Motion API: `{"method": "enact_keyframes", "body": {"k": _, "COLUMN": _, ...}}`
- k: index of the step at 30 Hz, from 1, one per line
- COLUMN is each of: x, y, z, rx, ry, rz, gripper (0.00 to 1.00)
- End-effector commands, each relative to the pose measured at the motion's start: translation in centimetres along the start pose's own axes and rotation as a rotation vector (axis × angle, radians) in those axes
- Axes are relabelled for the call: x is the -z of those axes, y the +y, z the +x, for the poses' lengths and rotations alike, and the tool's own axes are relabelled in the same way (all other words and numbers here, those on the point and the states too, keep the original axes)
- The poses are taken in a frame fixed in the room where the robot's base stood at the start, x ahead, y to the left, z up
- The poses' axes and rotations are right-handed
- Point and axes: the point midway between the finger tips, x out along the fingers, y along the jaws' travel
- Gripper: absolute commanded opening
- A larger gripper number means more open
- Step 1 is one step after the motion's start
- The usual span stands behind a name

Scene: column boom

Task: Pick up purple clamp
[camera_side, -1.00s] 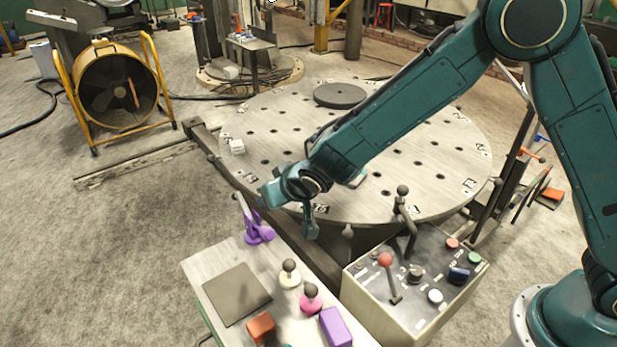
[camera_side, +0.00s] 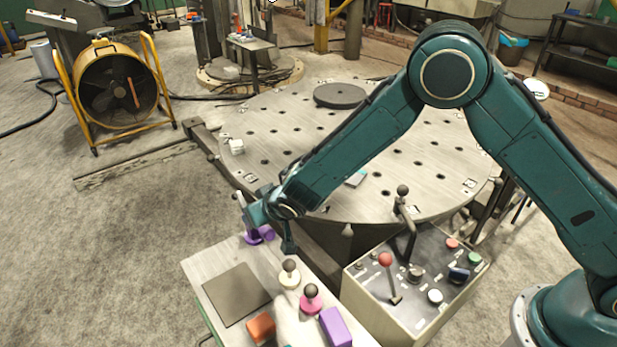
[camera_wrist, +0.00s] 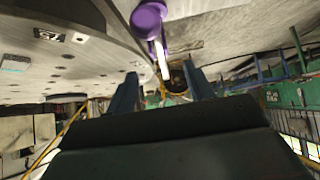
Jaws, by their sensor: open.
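The purple clamp (camera_side: 267,233) stands at the back corner of the pale work table, partly hidden by my gripper (camera_side: 266,226) in the side view. Its pale lever handle shows just left of the gripper. In the wrist view the purple clamp (camera_wrist: 148,20) is at top centre, its pale handle pointing down toward the gap between the fingers of my gripper (camera_wrist: 161,75). The fingers are apart, and nothing is seen gripped. I cannot tell whether a finger touches the clamp.
The pale table (camera_side: 212,264) also holds a dark square pad (camera_side: 236,294), cream and pink knobbed pieces, an orange block (camera_side: 261,327) and a purple block (camera_side: 335,327). A control box (camera_side: 415,280) with upright levers stands to the right. The large round plate (camera_side: 300,120) lies behind.

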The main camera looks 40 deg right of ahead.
Motion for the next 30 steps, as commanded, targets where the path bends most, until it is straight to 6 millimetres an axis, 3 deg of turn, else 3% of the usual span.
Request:
{"method": "enact_keyframes", "body": {"k": 9, "x": 0.0, "y": 0.1, "z": 3.5, "rx": -0.001, "ry": 0.000, "rz": 0.000, "gripper": 0.53}}
{"method": "enact_keyframes", "body": {"k": 22, "x": 0.0, "y": 0.1, "z": 4.4, "rx": 0.000, "ry": 0.000, "rz": 0.000, "gripper": 0.53}}
{"method": "enact_keyframes", "body": {"k": 30, "x": -0.1, "y": 0.2, "z": 6.9, "rx": -0.001, "ry": -0.001, "rz": 0.000, "gripper": 0.53}}
